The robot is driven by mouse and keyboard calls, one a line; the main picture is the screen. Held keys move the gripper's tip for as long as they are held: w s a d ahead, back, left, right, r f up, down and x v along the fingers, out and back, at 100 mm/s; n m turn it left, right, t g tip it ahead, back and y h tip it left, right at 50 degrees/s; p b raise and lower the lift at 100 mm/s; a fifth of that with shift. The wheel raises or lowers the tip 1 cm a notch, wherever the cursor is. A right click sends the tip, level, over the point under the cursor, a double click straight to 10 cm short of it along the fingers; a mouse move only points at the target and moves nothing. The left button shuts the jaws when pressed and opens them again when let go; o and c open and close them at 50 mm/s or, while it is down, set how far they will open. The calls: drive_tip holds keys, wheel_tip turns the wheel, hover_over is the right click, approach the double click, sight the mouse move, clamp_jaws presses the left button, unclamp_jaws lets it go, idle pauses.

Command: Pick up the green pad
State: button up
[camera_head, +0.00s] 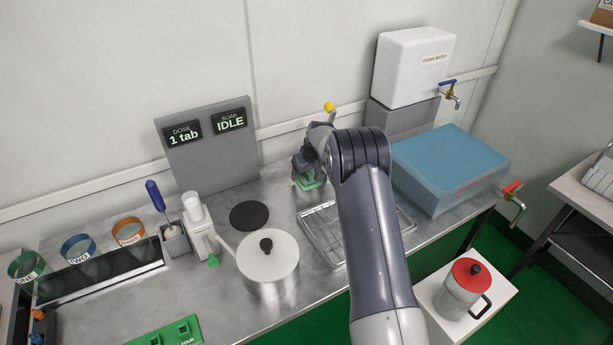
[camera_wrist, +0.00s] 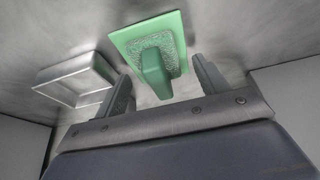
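The green pad (camera_wrist: 172,28) is a flat green square with a raised green handle and a rough, pale patch around the handle's base. In the wrist view it lies on the grey metal surface ahead of my gripper (camera_wrist: 162,72). My gripper is open, with a finger on each side of the handle, and gaps show between the handle and both fingers. In the head view a part of the green pad (camera_head: 311,184) shows below my gripper (camera_head: 304,172); the rest is hidden behind the gripper and arm.
A metal tray with a wire rack (camera_head: 322,224) lies in front of the pad; a metal tray (camera_wrist: 72,80) also shows in the wrist view. A lidded pot (camera_head: 268,262) stands to the left. A blue-topped basin (camera_head: 450,165) and a white water tank (camera_head: 412,65) are to the right.

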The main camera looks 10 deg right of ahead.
drive_tip(key=shift+c, duration=0.6)
drive_tip(key=c, duration=0.9)
drive_tip(key=shift+r, duration=0.1)
drive_tip(key=shift+c, duration=0.2)
